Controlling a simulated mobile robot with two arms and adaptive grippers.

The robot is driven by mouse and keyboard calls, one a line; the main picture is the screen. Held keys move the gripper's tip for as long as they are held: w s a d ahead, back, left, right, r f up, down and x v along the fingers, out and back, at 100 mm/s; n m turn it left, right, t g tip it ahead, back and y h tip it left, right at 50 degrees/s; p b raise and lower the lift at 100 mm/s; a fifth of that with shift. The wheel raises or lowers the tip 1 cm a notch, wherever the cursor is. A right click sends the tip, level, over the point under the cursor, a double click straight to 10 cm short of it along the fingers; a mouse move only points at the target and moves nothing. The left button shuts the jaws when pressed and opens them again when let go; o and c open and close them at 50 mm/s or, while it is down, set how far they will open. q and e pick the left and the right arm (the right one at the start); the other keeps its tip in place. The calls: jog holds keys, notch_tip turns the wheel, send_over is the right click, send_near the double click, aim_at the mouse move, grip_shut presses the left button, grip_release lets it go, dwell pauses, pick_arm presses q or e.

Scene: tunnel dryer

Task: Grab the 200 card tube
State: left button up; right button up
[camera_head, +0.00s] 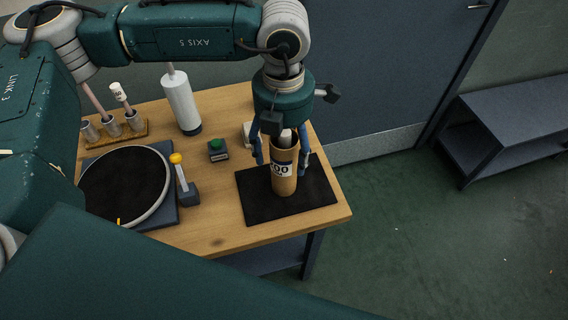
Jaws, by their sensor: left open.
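The card tube (284,182) is brown and stands upright on a black mat (317,190) at the right end of the wooden table. Its white label is partly legible and appears to read 200. My left gripper (279,160) comes down from above, with its blue fingers apart on the left and right sides of the tube's upper part. I cannot tell whether the fingers touch it. The tube's back side is hidden. My right gripper is not in view.
On the wooden table (215,238) are a round black disc (124,186), a yellow-knobbed lever (184,178), a green button box (217,149), a white cylinder (182,102) and a rack (120,131). A grey bench (515,125) stands right, beyond open floor.

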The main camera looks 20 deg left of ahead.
pick_arm(q)
jog(key=f+p, duration=0.1)
jog(key=f, duration=0.1)
jog(key=w+f+p, duration=0.1)
jog(key=f, duration=0.1)
jog(key=shift+a+f, duration=0.1)
jog(key=shift+f, duration=0.45)
jog(key=shift+r, duration=0.1)
jog(key=c, duration=1.2)
